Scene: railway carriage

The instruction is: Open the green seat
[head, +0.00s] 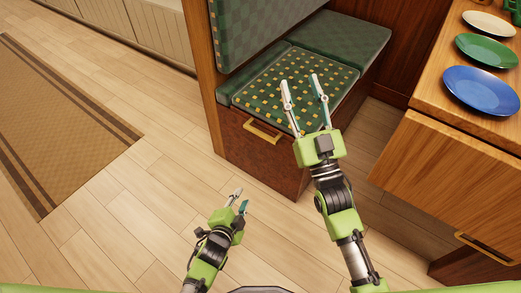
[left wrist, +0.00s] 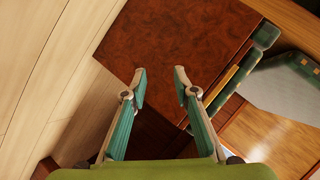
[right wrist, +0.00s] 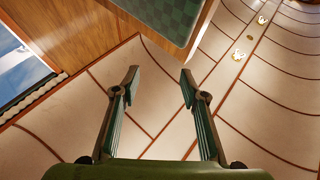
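The green seat (head: 262,88) is a cushion with yellow squares, lying flat on a dark reddish-brown wooden box (head: 255,155). A gold handle (head: 262,132) is on the box front, just under the cushion's front edge. My right gripper (head: 302,82) is open and appears over the cushion's right part, hiding some of it; its height above it is unclear. My left gripper (head: 241,198) is open and empty, low in front of the box and apart from the handle. In the left wrist view, the box's brown front (left wrist: 180,40) shows beyond its open fingers (left wrist: 159,77).
A plainer green cushion (head: 340,38) lies behind the seat, and a green backrest (head: 265,25) rises at its left. A wooden table (head: 430,125) with blue (head: 482,90), green and cream plates stands at right. The floor at left is clear, with a brown rug (head: 55,125).

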